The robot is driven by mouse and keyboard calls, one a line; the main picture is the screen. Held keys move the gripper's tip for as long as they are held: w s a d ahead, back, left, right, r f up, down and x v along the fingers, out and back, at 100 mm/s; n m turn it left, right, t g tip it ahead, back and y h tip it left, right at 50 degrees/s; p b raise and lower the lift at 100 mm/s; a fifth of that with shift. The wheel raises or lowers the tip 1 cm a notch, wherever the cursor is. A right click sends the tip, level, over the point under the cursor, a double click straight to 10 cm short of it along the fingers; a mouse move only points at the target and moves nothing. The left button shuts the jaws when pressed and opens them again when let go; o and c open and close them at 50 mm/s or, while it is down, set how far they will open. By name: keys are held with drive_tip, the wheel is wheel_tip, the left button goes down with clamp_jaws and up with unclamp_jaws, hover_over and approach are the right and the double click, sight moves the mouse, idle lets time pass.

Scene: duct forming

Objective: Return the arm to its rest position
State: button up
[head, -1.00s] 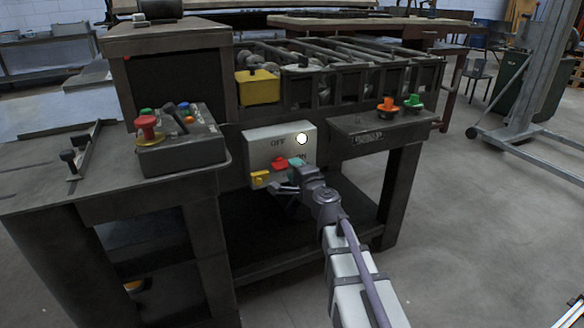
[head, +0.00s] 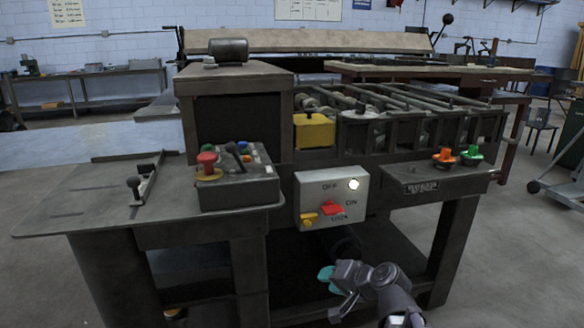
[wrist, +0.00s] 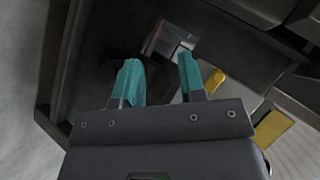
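My gripper (head: 329,280) is below the white switch box in the head view, apart from it and in front of the dark lower shelf space. In the wrist view my gripper (wrist: 160,80) has its two teal fingers spread with a gap between them, and nothing is held. The switch box (head: 361,208) is on the machine's front, with a red switch (head: 332,208) by the ON label, a yellow switch (head: 309,220) and a round white light (head: 353,184). Part of my arm shows at the bottom of the head view.
The dark machine bench has a control box (head: 240,193) with a red button at left. Orange (head: 445,155) and green (head: 472,155) knobs stand on a right ledge. A yellow box (head: 314,131) is above the switch box. Open floor lies at right.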

drive_tip(key=s+d+f+n+g+h, duration=0.45)
drive_tip(key=s+f+g+h, duration=0.35)
drive_tip(key=s, duration=0.4)
wheel_tip(320, 180, up, 34)
drive_tip(key=a+p, duration=0.1)
drive_tip(key=p, duration=3.2)
drive_tip(key=shift+w+a+f+g, duration=0.2)
drive_tip(key=shift+w+g, duration=0.15)
drive_tip(key=shift+g, duration=0.05)
